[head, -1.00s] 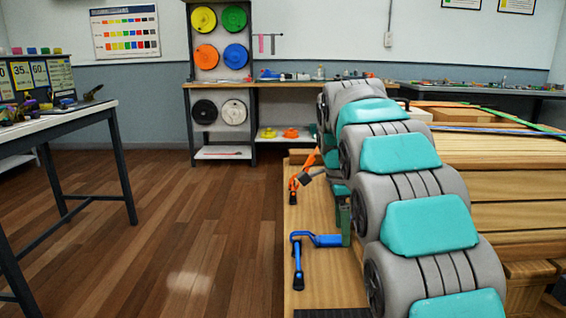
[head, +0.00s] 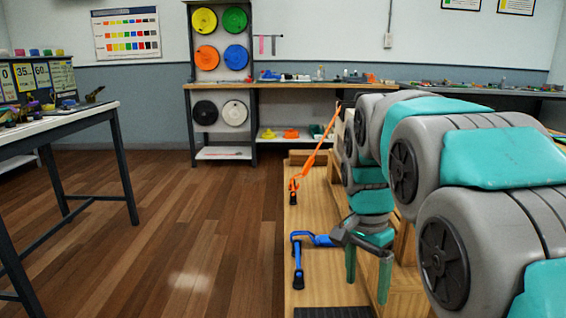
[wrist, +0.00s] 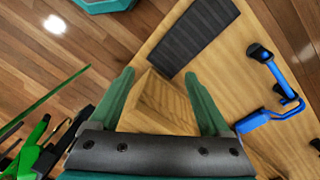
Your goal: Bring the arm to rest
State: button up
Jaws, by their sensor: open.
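My gripper (head: 368,270) hangs at the end of my grey and teal arm, at the right of the head view, over the wooden bench (head: 322,275). Its two green fingers point down, apart from each other. In the wrist view my gripper (wrist: 158,98) shows both green fingers spread, with a wooden block or post end (wrist: 160,100) visible between and beyond them. I cannot tell whether the fingers touch the wood. Nothing is visibly held. My arm covers much of the wooden stack behind it.
A black ribbed mat (head: 333,313) is at the near bench end. A table (head: 60,125) stands at left; open floor (head: 200,225) lies between.

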jog(key=s+f+n, duration=0.5)
jog(key=s, duration=0.7)
jog(key=s+f+n+g, duration=0.1)
jog(key=s+f+n, duration=0.4)
jog(key=s, duration=0.7)
jog(key=shift+s+a+n+y+p, duration=0.3)
jog(key=shift+s+n+y+p, duration=0.1)
jog(key=shift+n, duration=0.1)
